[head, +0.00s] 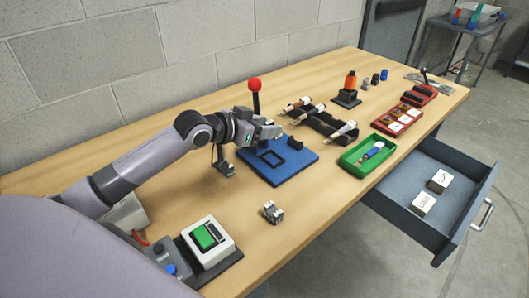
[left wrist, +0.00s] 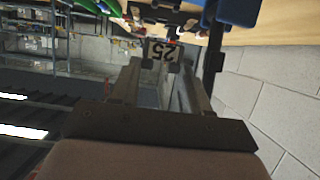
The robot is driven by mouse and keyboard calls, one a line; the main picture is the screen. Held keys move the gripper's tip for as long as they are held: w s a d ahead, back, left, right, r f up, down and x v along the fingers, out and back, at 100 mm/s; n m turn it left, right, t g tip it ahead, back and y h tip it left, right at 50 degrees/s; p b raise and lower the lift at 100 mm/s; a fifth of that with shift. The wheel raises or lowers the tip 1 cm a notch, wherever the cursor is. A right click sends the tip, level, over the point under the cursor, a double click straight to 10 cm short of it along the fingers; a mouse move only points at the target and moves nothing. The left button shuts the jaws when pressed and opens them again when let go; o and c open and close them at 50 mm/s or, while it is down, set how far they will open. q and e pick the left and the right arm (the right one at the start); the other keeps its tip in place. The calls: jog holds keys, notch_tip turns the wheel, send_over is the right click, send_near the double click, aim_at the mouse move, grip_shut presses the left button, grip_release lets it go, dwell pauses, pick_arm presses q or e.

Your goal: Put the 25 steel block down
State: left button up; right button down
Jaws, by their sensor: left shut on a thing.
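My left gripper (head: 262,131) is above the back part of a blue mat (head: 299,168). It is shut on the steel block marked 25 (left wrist: 162,50), which shows between the fingertips in the left wrist view with its number upside down. In the head view the block is too small to make out clearly at the fingertips. My right gripper is not in view.
A black post with a red ball (head: 254,86) stands behind the gripper. A dark rack of tools (head: 319,122) and a green tray (head: 350,165) are to the right. A small metal block (head: 273,212) and a green-switch box (head: 208,241) are nearer. An open drawer (head: 398,209) holds two pale blocks.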

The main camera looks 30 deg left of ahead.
pick_arm(q)
notch_tip(320, 180, down, 8)
jog(key=shift+f, duration=0.1)
dwell(0.4)
jog(key=shift+f, duration=0.2)
jog(key=o, duration=1.2)
jog(key=shift+o, duration=0.2)
